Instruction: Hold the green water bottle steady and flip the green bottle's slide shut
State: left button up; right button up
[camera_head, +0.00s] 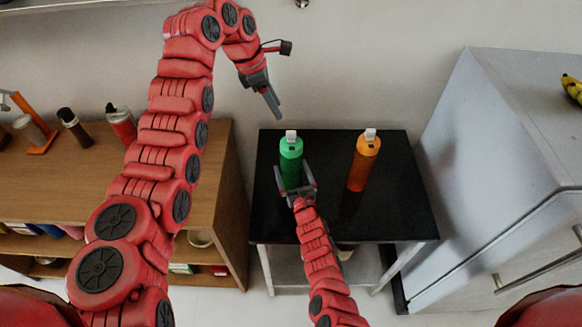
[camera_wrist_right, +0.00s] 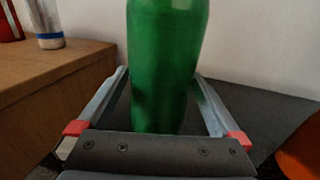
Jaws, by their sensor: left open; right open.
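The green bottle (camera_head: 291,158) stands upright on the black-topped table, with a white cap (camera_head: 291,136) on top; I cannot tell how its slide sits. My right gripper (camera_head: 294,174) is open low at the bottle, one finger on each side. In the right wrist view the green bottle (camera_wrist_right: 166,60) stands between the open fingers, its top out of frame; I cannot tell whether they touch it. My left gripper (camera_head: 270,98) is open and empty in the air, above and left of the cap, pointing down. Its fingers overlap in this view.
An orange bottle (camera_head: 363,162) with a white cap stands to the right on the black table (camera_head: 402,205). A wooden shelf (camera_head: 225,190) with several bottles is at left. A pale fridge (camera_head: 480,150) stands at right. The wall is close behind the table.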

jog(key=shift+w+a, duration=0.2)
jog(key=shift+w, duration=0.35)
grip_shut()
pick_arm(q)
jog(key=c, duration=0.4)
jog(key=shift+w+d+f+m+y, duration=0.1)
jog(key=shift+d+m+y, duration=0.1)
jog(key=shift+m, duration=0.35)
jog(key=shift+w+d+f+m+y, duration=0.1)
jog(key=shift+m+y, duration=0.1)
jog(key=shift+m, duration=0.35)
grip_shut()
jog(key=d+m+t+y, duration=0.1)
jog(key=m, duration=0.4)
jog(key=w+d+m+t+y, duration=0.1)
jog(key=m, duration=0.5)
jog(key=w+d+r+m+t+y, duration=0.1)
jog(key=m, duration=0.4)
jog(key=shift+w+d+m, duration=0.15)
jog(key=shift+d+m, duration=0.15)
